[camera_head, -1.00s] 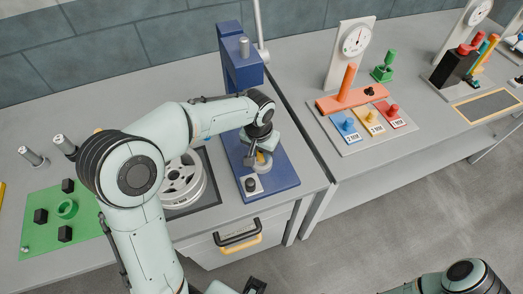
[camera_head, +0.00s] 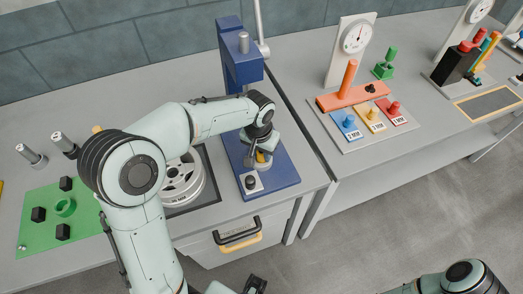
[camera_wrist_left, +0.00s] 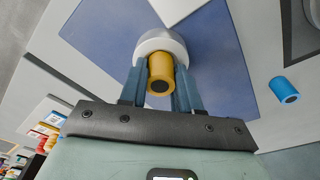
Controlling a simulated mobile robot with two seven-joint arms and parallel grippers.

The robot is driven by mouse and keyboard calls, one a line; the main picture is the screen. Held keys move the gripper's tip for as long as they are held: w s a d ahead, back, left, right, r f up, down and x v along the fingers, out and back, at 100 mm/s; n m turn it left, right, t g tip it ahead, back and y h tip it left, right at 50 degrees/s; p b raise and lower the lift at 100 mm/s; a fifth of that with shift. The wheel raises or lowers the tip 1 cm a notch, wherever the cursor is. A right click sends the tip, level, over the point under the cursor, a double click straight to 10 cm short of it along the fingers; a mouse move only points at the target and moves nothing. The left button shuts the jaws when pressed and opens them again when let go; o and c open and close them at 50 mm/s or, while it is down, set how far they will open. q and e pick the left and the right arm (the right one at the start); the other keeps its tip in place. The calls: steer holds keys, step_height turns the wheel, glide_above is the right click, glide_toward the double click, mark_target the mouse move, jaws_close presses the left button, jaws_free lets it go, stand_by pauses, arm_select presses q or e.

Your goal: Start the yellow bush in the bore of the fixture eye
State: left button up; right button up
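The yellow bush (camera_wrist_left: 160,74) sits between the two fingers of my left gripper (camera_wrist_left: 161,88), which are shut on its sides. Its near end, with a dark hole, faces the wrist camera. The pale round fixture eye (camera_wrist_left: 152,43) is right behind the bush in line with it. The far end of the bush is hidden, so I cannot tell whether it is in the bore. In the head view my left gripper (camera_head: 262,148) points down over the eye (camera_head: 264,165) on the blue press base. A dark part at the bottom edge may be my right gripper (camera_head: 255,285); its fingers are unclear.
The blue press column (camera_head: 238,62) stands behind the eye, and a black knob (camera_head: 250,182) is in front. A white wheel (camera_head: 182,182) lies to the left. A blue cylinder (camera_wrist_left: 284,89) shows in the wrist view. A gauge stand (camera_head: 352,50) is on the right bench.

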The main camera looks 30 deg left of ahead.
arm_select(q)
steer(key=o, duration=0.4)
steer(key=shift+c, duration=0.2)
step_height(320, 180, up, 13)
steer(key=s+p, duration=0.1)
steer(key=shift+s+r, duration=0.15)
steer(key=shift+s, duration=0.15)
arm_select(e)
steer(key=shift+w+r, duration=0.5)
steer(key=shift+r, duration=0.4)
